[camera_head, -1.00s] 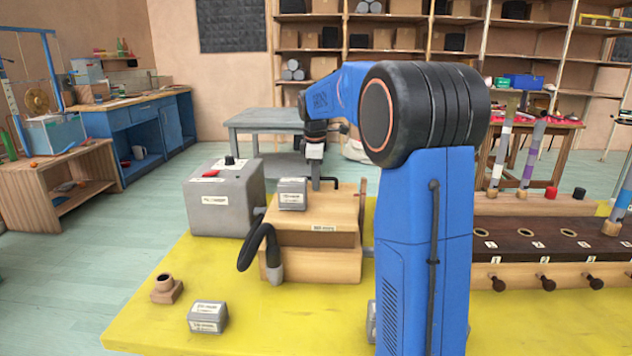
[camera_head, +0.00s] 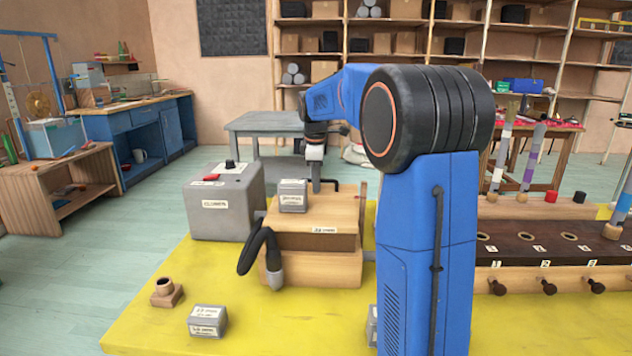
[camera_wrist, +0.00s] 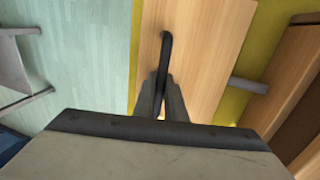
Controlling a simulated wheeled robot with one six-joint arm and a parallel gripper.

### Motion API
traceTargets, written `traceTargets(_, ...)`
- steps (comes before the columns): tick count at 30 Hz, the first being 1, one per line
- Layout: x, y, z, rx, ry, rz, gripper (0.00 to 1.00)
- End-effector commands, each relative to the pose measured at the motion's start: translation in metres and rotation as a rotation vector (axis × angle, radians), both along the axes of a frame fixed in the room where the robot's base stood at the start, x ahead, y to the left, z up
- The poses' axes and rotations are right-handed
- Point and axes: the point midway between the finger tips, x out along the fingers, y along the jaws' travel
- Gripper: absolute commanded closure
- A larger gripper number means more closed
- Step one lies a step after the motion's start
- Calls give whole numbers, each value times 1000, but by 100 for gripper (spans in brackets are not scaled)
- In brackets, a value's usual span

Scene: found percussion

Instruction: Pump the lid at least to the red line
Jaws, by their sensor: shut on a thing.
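The wooden bellows-like box (camera_head: 315,268) stands on the yellow mat, with a wooden lid (camera_head: 335,212) on top. A grey weight block (camera_head: 293,196) with a label rests on the lid. My gripper (camera_head: 315,186) is at the lid's far side, reaching down to a dark handle. In the wrist view my gripper (camera_wrist: 161,95) is shut on this thin dark handle (camera_wrist: 165,48), above the pale wooden lid (camera_wrist: 205,45). An upright wooden strip (camera_head: 362,205) stands at the box's right. I cannot make out a red line on it.
A grey box (camera_head: 222,208) with a red switch and black knob stands left of the wooden box. A black hose (camera_head: 250,250) curves down to its front. A wooden socket (camera_head: 166,293) and another grey weight (camera_head: 207,320) lie at the front left. A dark slotted board (camera_head: 540,242) is at right.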

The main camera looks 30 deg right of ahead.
Motion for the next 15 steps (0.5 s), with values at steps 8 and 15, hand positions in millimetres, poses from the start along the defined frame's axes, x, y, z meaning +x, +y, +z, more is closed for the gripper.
traceTargets(8,2,-1,0,-1,-4,0,100)
traceTargets(15,5,-4,-7,-2,-2,0,100)
